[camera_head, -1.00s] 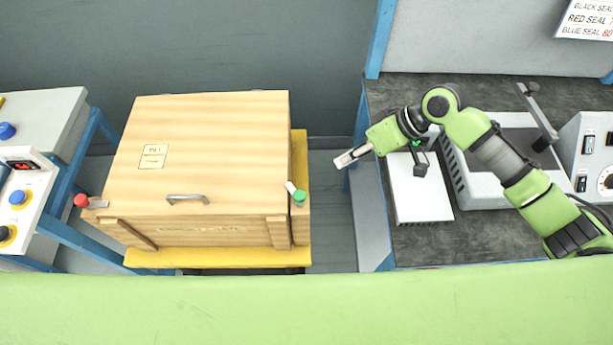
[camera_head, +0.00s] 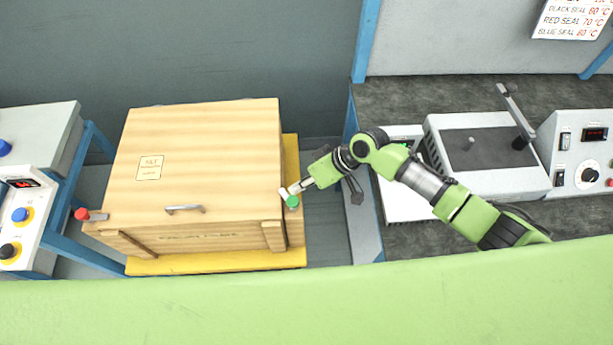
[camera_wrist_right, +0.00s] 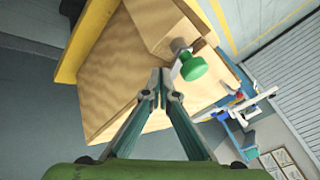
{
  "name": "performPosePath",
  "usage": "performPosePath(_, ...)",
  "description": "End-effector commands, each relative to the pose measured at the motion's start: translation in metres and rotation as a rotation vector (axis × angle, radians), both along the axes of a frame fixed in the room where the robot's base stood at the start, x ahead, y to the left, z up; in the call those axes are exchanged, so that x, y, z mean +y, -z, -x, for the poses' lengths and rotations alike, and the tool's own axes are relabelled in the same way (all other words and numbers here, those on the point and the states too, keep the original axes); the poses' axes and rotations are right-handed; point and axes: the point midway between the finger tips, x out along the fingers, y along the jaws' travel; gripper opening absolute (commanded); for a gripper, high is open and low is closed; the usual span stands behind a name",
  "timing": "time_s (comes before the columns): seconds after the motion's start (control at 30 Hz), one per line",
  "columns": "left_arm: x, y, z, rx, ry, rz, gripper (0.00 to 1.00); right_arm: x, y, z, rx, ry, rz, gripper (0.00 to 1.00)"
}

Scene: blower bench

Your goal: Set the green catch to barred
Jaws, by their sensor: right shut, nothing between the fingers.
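The green catch (camera_head: 292,201) is a green knob on a light metal lever at the right front corner of the wooden crate (camera_head: 215,150). In the right wrist view the green knob (camera_wrist_right: 193,68) is just right of my fingertips, with its grey pivot beside it on the wood. My right gripper (camera_head: 296,187) is shut and empty, with its tip close beside the catch. In the wrist view its fingers (camera_wrist_right: 161,84) are together. Whether they touch the lever I cannot tell. My left gripper is not in view.
A red catch (camera_head: 82,214) is at the crate's left front corner, and a handle (camera_head: 184,209) is on the front of the lid. A control panel (camera_head: 22,215) stands left. A grey sealing machine (camera_head: 480,150) and a white box (camera_head: 405,205) are on the right bench.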

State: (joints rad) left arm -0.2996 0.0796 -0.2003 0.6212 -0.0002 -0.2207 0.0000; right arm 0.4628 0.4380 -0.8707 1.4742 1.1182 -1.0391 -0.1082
Motion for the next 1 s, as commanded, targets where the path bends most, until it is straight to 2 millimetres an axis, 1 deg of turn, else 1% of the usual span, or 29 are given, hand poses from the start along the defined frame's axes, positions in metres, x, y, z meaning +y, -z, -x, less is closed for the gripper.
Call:
performPosePath(0.37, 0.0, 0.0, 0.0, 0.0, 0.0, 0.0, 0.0, 0.001, 0.0, 0.0, -0.001, -0.001, 0.0, 0.0)
performPosePath(0.6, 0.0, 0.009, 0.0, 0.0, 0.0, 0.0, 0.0, 0.001, 0.001, -0.001, -0.002, -0.04, 0.0, 0.0)
performPosePath(1.0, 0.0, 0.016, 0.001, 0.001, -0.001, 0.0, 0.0, -0.001, 0.001, -0.002, -0.001, -0.092, -0.001, 0.0)
